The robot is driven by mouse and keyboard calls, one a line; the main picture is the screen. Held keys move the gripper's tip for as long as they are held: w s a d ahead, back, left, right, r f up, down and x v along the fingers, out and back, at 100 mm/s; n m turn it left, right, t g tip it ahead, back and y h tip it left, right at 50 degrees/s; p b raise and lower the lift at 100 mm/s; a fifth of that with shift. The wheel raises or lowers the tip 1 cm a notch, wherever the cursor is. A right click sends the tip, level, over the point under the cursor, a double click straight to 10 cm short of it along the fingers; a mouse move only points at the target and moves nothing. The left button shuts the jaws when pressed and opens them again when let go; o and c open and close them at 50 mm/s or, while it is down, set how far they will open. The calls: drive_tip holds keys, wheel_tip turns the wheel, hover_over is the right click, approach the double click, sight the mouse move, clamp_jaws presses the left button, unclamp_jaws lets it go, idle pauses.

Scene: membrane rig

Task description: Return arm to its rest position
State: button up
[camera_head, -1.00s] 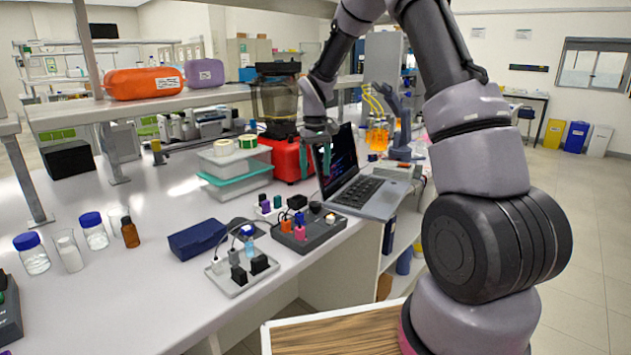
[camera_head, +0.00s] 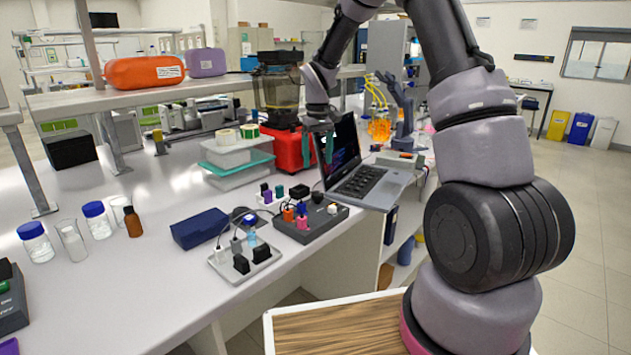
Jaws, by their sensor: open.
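My gripper (camera_head: 318,148) hangs at the end of my raised arm, pointing down in front of the laptop's screen. Its two greenish fingers are apart and nothing shows between them. It appears above the bench, to the right of the red box (camera_head: 287,147). The open laptop (camera_head: 366,184) stands at the bench's right end, its screen partly hidden behind my gripper. My arm rises at the right of the picture and bends over to the left.
A grey power strip with plugs (camera_head: 314,224) and a lighter one (camera_head: 246,262) lie near the bench's front edge. A dark blue case (camera_head: 200,228), bottles, stacked boxes (camera_head: 237,165) and a shelf (camera_head: 60,103) stand left. Open floor (camera_head: 590,230) lies right.

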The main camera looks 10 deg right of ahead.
drive_tip(key=s+d+r+m+t, duration=0.2)
drive_tip(key=s+r, duration=0.4)
drive_tip(key=r, duration=0.3)
drive_tip(key=s+d+r+m+t, duration=0.1)
drive_tip(key=s+d+r, duration=0.1)
drive_tip(key=s+r, duration=0.5)
drive_tip(key=s+d+r+m+t+y, duration=0.1)
drive_tip(key=s+r, duration=0.3)
drive_tip(key=s, duration=0.5)
drive_tip(key=s+d+r+m+t+y, duration=0.1)
drive_tip(key=s+r+m+t, duration=0.2)
drive_tip(key=s, duration=0.5)
drive_tip(key=shift+s+r+m, duration=0.4)
